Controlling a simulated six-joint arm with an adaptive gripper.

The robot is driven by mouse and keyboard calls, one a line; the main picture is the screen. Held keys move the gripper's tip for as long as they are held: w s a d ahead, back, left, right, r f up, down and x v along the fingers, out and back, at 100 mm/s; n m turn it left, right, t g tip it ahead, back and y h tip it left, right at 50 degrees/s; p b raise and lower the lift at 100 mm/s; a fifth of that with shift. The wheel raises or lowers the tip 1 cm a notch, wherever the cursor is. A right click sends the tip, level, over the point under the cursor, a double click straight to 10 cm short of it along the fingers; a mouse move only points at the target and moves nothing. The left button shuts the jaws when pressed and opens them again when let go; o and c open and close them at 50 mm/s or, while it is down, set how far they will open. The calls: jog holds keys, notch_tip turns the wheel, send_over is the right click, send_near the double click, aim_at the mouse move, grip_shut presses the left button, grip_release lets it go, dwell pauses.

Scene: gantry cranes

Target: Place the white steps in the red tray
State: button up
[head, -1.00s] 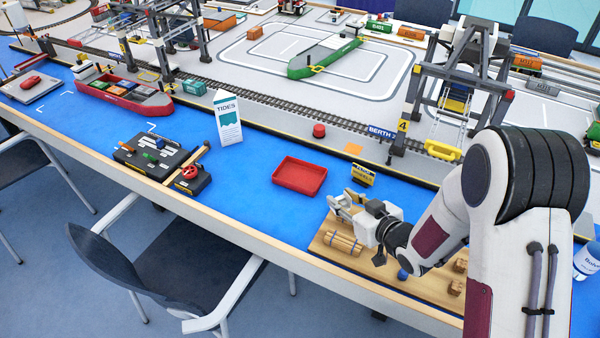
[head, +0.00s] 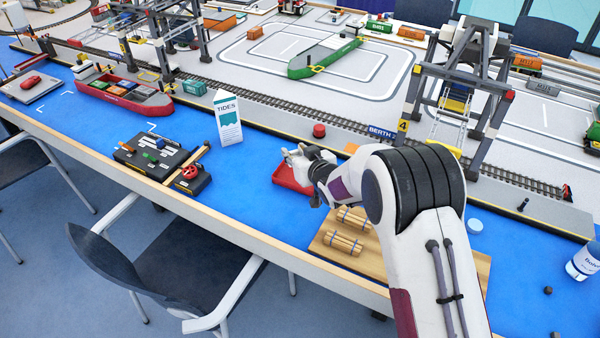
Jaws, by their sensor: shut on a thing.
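The red tray (head: 284,179) lies on the blue table surface near the middle, and my gripper and wrist cover much of it. My gripper (head: 295,156) is over the tray's far part, shut on a small pale piece that I take to be the white steps (head: 291,154). The white piece blends with the pale gripper, so its outline and exact height above the tray are hard to tell. The visible front part of the tray shows no contents.
A wooden board with tied log bundles (head: 343,243) lies in front of my arm. A white TIDES sign (head: 228,118) stands left of the tray, and a red round piece (head: 319,131) sits behind. A gantry crane (head: 416,110) stands behind right.

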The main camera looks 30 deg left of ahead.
jog(key=shift+w+a+r+m+t, duration=0.1)
jog(key=shift+w+r+m+t, duration=0.1)
jog(key=shift+w+r, duration=0.35)
jog(key=shift+w+a+r+m+t, duration=0.1)
jog(key=shift+w+r+m+t, duration=0.1)
jog(key=shift+w, duration=0.5)
jog(key=shift+w+d+h, duration=0.1)
jog(key=shift+w+h, duration=0.1)
jog(key=shift+h, duration=0.2)
jog(key=shift+d+f, duration=0.2)
jog(key=shift+f, duration=0.15)
jog(key=shift+f, duration=3.15)
jog(key=shift+f, duration=1.9)
jog(key=shift+f, duration=0.15)
